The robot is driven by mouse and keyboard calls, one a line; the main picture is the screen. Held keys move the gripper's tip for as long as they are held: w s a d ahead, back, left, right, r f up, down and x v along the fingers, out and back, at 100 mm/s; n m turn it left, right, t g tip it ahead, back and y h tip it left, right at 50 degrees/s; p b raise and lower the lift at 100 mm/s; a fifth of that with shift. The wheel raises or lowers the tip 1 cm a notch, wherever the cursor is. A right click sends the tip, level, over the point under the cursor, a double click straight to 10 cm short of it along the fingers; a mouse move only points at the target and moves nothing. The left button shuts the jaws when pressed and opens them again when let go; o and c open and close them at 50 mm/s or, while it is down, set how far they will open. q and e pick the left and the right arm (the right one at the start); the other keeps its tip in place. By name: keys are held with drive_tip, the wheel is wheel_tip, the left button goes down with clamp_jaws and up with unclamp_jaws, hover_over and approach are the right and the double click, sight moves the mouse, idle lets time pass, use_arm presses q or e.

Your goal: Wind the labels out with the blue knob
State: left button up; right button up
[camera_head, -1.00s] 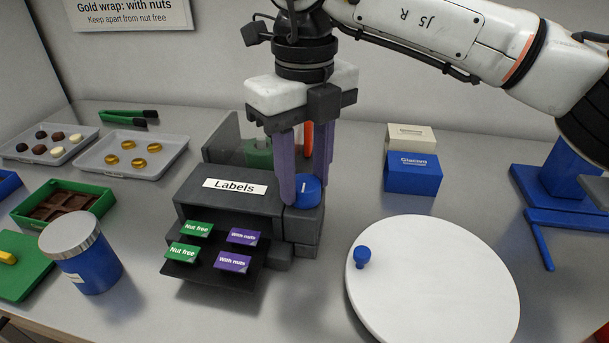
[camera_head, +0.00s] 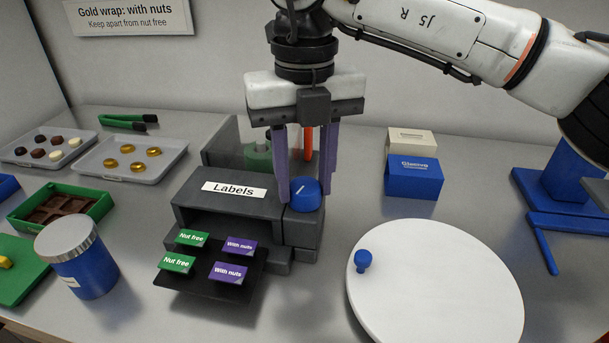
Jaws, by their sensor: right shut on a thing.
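The grey label box (camera_head: 187,218) stands mid-table with a sign reading "Labels" on its top. Its dark tray (camera_head: 214,285) sticks out at the front and carries two green "Nut free" labels (camera_head: 177,263) and two purple "With nuts" labels (camera_head: 228,272). The blue knob (camera_head: 306,195) sits on top of the box's right end, with a white mark on it. My right gripper (camera_head: 306,190) points down from above, its purple fingers on either side of the knob, shut on it. My left gripper is not in view.
A white round board (camera_head: 435,290) with a small blue knob lies at the right. A blue jar (camera_head: 83,262) stands front left. Trays of chocolates (camera_head: 45,158) and gold pieces (camera_head: 170,152) lie at the back left. Blue and cream boxes (camera_head: 414,182) stand behind the board.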

sight(305, 184)
drive_tip(key=shift+w+r, duration=0.1)
drive_tip(key=o, duration=1)
drive_tip(key=shift+o, duration=0.2)
wheel_tip(305, 184, up, 10)
drive_tip(key=p, duration=0.1)
drive_tip(key=shift+r, duration=0.15)
